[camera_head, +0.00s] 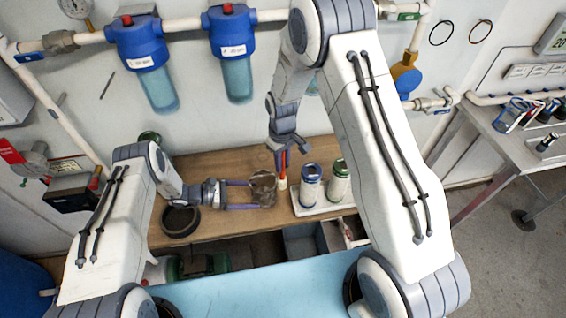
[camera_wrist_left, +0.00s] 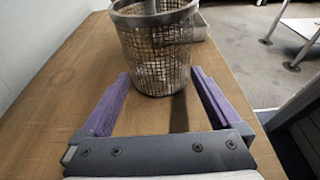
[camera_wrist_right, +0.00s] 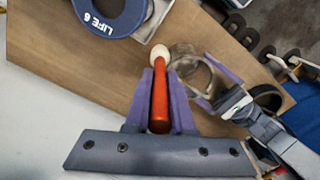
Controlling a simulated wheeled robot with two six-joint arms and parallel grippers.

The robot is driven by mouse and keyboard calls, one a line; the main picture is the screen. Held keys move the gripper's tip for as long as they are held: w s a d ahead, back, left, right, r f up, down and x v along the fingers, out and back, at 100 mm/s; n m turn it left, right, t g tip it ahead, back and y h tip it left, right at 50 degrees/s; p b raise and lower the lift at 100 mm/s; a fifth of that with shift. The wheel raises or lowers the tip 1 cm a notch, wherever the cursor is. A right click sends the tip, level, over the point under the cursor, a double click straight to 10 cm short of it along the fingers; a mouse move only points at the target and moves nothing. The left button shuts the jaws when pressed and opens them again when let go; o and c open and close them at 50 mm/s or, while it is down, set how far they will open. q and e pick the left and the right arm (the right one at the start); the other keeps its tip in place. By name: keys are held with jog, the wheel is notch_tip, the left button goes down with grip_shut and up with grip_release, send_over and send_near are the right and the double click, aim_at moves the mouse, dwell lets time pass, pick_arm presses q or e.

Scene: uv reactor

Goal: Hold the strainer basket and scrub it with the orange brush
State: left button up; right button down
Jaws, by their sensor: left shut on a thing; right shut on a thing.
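My right gripper (camera_head: 284,155) is shut on the orange brush (camera_head: 283,168) and points down. In the right wrist view the orange handle (camera_wrist_right: 159,100) lies between the fingers, with its pale round end (camera_wrist_right: 160,52) beyond them. That end is close beside the basket's right side; I cannot tell whether they touch.
A blue-capped canister (camera_head: 311,183) and a green-capped canister (camera_head: 339,180) stand on a white tray (camera_head: 325,209) right of the brush. A dark ring (camera_head: 181,220) lies on the wooden bench (camera_head: 222,232) at left. Blue filter housings (camera_head: 230,45) hang on the wall behind.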

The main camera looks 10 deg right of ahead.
aim_at(283, 170)
jog(key=shift+a+f, duration=0.1)
jog(key=shift+a, duration=0.05)
jog(key=shift+f, duration=1.65)
jog(key=shift+d, duration=0.3)
jog(key=shift+r, duration=1.75)
jog(key=shift+a, duration=0.3)
jog(key=shift+f, duration=0.2)
